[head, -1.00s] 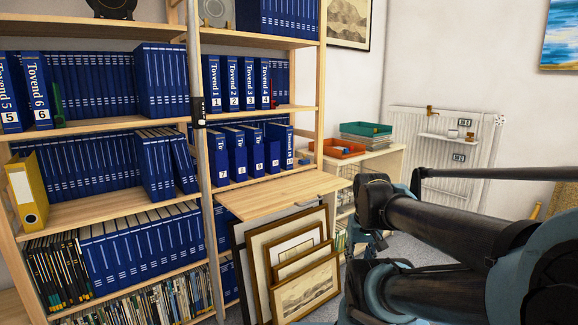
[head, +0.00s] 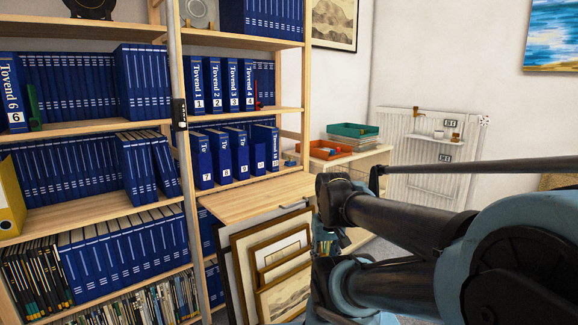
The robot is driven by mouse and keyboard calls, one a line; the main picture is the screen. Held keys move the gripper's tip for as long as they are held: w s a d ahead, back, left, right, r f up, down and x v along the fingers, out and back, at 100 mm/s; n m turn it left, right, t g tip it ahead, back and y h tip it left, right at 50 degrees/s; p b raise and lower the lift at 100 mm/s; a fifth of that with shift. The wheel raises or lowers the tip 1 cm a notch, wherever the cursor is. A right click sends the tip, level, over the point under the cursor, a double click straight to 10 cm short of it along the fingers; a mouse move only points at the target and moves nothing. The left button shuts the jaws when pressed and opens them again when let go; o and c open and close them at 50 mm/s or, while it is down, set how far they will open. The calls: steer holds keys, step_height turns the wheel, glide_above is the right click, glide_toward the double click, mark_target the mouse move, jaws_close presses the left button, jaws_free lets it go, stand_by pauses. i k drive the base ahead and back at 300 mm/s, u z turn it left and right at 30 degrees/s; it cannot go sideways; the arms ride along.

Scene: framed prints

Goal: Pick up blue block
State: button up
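A small blue object (head: 290,162) sits on the shelf just right of the last numbered binder. It may be the blue block, but it is too small to tell its shape. Another small bluish item (head: 334,151) shows inside the orange tray (head: 322,153) on the low cabinet, also too small to make out. My arm's dark and blue links fill the lower right, in front of the cabinet. My gripper cannot be made out in the head view.
A tall wooden bookcase (head: 92,219) full of blue binders stands at left. A fold-out wooden shelf board (head: 250,199) juts out above leaning framed prints (head: 283,268). A green tray (head: 354,131) stands behind the orange one. A white radiator (head: 400,160) is on the back wall.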

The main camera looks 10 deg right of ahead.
mark_target(290, 163)
steer(key=i, duration=0.9)
